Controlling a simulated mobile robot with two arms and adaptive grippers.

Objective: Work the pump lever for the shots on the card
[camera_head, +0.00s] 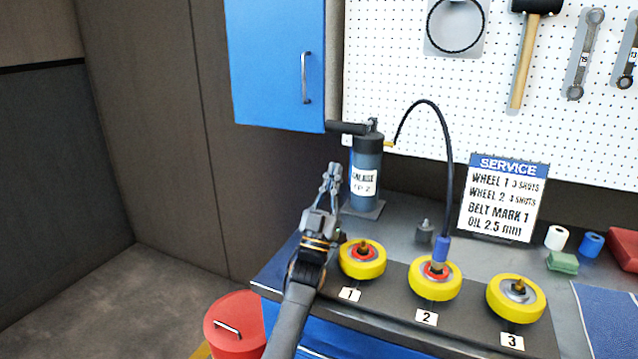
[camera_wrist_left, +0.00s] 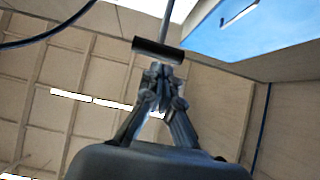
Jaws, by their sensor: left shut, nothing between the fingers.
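The grey grease pump (camera_head: 366,165) stands upright on the bench. Its black lever handle (camera_head: 346,128) sticks out to the left at its top and also shows in the left wrist view (camera_wrist_left: 157,51). My left gripper (camera_head: 331,172) is shut and empty, just below the lever and left of the pump. In the wrist view its fingertips (camera_wrist_left: 160,72) point at the handle; whether they touch it I cannot tell. The black hose (camera_head: 446,150) runs to a blue coupler (camera_head: 441,247) on wheel 2 (camera_head: 435,284). The service card (camera_head: 503,198) lists shots for wheels 1 and 2.
Wheel 1 (camera_head: 362,262) and wheel 3 (camera_head: 516,301) flank wheel 2 on the bench. A blue cabinet (camera_head: 275,65) hangs above the lever. A red bin (camera_head: 236,325) stands at lower left. Tools hang on the pegboard (camera_head: 420,110). A green block (camera_head: 562,262) lies at right.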

